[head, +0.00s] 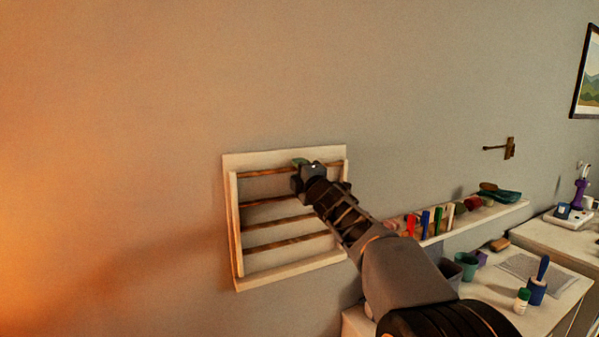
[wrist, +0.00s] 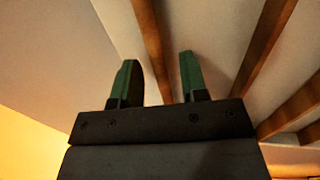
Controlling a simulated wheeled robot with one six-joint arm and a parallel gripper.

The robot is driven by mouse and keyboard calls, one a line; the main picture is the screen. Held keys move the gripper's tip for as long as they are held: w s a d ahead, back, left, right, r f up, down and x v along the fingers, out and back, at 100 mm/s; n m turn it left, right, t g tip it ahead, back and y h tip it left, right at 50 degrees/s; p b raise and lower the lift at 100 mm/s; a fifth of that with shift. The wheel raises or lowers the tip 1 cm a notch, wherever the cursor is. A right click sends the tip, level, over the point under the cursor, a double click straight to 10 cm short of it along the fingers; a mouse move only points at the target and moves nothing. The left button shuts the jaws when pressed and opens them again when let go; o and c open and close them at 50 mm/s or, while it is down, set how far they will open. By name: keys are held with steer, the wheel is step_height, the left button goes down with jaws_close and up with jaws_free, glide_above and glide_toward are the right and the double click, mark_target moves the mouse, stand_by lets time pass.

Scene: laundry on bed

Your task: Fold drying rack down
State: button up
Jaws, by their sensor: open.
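The drying rack (head: 285,285) is a pale wooden frame with several brown rods, set against the wall. In the head view it looks folded up, nearly flat to the wall. My gripper (head: 300,162) is at the upper part of the rack, close to the top rod. My arm hides the rack's right side. In the wrist view my gripper (wrist: 160,80) has its two green fingers apart with nothing held between them. A brown rod (wrist: 152,45) runs just beyond the gap between the fingertips. I cannot tell whether the fingers touch it.
A wall shelf (head: 480,219) with books and other small items is right of the rack. Below it a white desk (head: 545,312) holds cups and a bottle. A brass wall hook (head: 508,148) and a framed picture (head: 588,75) are farther right. The wall left of the rack is bare.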

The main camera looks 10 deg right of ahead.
steer(key=shift+c, duration=0.3)
jaws_close()
steer(key=shift+s, duration=0.1)
